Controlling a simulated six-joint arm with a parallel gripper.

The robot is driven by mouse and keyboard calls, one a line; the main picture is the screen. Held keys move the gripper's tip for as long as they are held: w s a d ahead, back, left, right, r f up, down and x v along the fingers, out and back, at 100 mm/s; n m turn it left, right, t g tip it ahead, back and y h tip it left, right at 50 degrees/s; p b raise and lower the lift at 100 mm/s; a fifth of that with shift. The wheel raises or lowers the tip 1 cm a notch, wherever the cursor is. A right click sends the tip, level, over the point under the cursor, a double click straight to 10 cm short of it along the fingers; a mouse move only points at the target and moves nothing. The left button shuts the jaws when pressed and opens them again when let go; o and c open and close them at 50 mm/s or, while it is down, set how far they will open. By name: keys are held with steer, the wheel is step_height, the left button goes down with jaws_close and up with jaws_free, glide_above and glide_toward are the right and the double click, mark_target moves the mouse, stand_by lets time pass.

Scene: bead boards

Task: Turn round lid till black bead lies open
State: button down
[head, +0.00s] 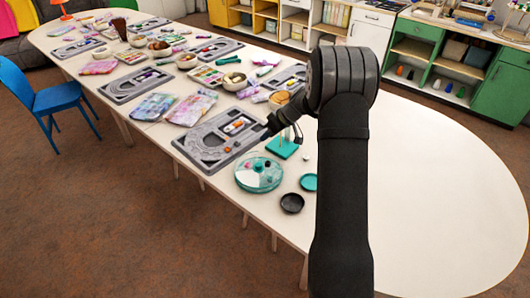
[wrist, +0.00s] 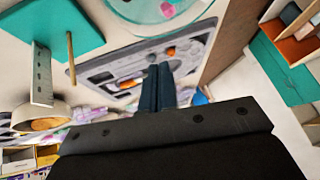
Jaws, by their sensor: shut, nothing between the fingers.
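The round box (head: 259,186) with a clear, teal-tinted lid stands near the front edge of the table. Several small beads show in it, one of them pink. I cannot tell for sure which bead is black or where the lid's opening lies. In the wrist view, part of the round lid (wrist: 133,17) shows at the top edge, with a pink bead. My gripper (head: 268,131) is above the table, behind the round box and apart from it. Its dark fingers (wrist: 158,72) are together, with nothing between them.
A grey bead board (head: 190,145) lies behind the box. A teal stand with a post (head: 280,151) is just right of my gripper. A black dish (head: 292,203) and a teal dish (head: 308,183) lie right of the box. The table's right end is clear.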

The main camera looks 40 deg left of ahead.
mark_target(257, 154)
steer(key=d+f+m+t+y, duration=0.1)
steer(key=d+f+m+t, duration=0.1)
steer(key=d+m, duration=0.5)
steer(key=shift+m, duration=0.9)
steer(key=x, duration=0.3)
steer(key=a+x, duration=0.1)
steer(key=x, duration=0.3)
steer(key=w+r+x, duration=0.1)
steer(key=x, duration=0.3)
steer(key=shift+a, duration=0.35)
steer(key=shift+a, duration=0.1)
steer(key=shift+s+a+r+n, duration=0.1)
steer(key=shift+s+a+n, duration=0.4)
steer(key=shift+a, duration=0.2)
